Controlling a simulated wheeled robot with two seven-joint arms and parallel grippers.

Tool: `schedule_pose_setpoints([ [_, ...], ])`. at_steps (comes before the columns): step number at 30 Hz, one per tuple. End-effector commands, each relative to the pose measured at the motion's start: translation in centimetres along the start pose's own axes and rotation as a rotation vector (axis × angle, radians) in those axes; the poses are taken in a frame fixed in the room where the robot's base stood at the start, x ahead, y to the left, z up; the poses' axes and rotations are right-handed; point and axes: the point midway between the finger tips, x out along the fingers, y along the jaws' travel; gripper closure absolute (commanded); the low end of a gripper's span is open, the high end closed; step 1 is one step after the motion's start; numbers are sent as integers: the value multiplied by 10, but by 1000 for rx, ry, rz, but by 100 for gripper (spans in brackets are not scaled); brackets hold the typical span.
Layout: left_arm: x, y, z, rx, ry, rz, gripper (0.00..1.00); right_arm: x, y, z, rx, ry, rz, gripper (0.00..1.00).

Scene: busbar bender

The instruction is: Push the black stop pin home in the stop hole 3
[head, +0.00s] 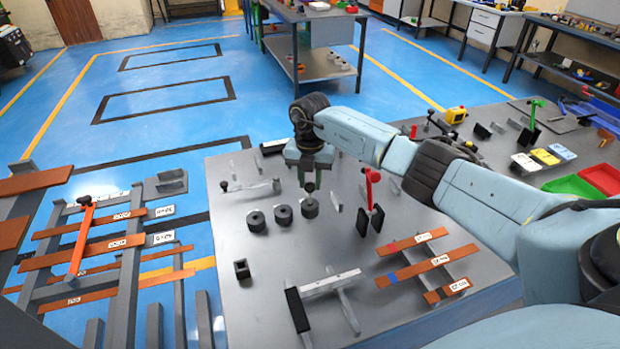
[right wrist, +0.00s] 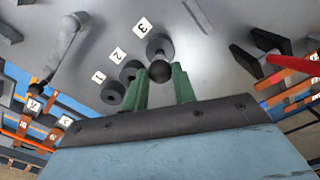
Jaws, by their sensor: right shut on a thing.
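My right gripper (head: 309,178) points down over the row of black round blocks and is shut on the black stop pin (head: 310,188), whose round knob sits at the fingertips. The pin is right over the block of stop hole 3 (head: 310,208), the rightmost of the row. In the right wrist view the knob (right wrist: 160,71) shows between the green fingers of the gripper (right wrist: 161,78), in front of block 3 (right wrist: 158,44) by the "3" label (right wrist: 145,25). How deep the pin sits cannot be told. My left gripper is out of view.
Blocks 2 (head: 283,214) and 1 (head: 256,221) stand close to the left. A red-handled lever (head: 371,186) with black pads stands close to the right. Copper bars (head: 428,265) lie at the table's front right.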

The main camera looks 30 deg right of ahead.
Motion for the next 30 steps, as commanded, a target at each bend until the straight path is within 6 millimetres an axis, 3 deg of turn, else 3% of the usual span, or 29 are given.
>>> schedule_pose_setpoints([
  [30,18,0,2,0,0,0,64,26,0,0,0,0,1,100],
])
